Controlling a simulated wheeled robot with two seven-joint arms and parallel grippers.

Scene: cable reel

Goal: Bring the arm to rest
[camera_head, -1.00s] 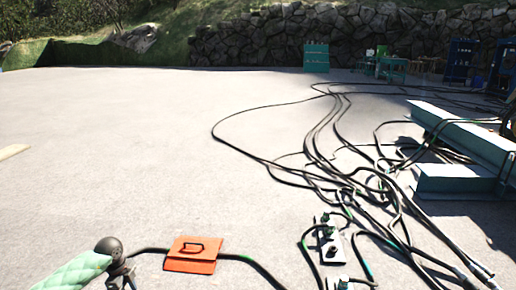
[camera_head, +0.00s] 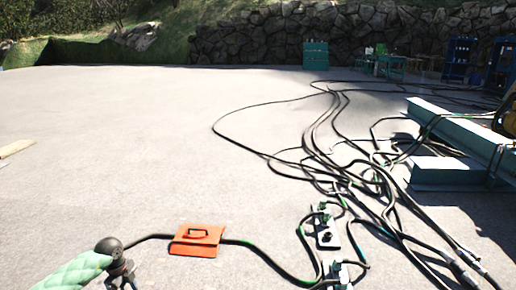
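My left gripper (camera_head: 122,281) is at the lower left, below a dark wrist joint and a green padded arm link. It points down, and its fingertips are small and partly cut by the frame edge, so I cannot tell whether they are open or shut. A black cable (camera_head: 152,238) runs from beside the wrist to an orange block with a handle (camera_head: 197,240) on the ground. I cannot tell whether the gripper touches the cable. My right gripper is not in view.
Many black cables (camera_head: 330,150) lie tangled at centre right. Metal plates with clamps (camera_head: 326,232) stand at the lower middle. Teal beams (camera_head: 450,171) lie at the right. A teal cabinet (camera_head: 316,56) and blue racks are far back. The concrete at left is clear apart from a plank (camera_head: 16,148).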

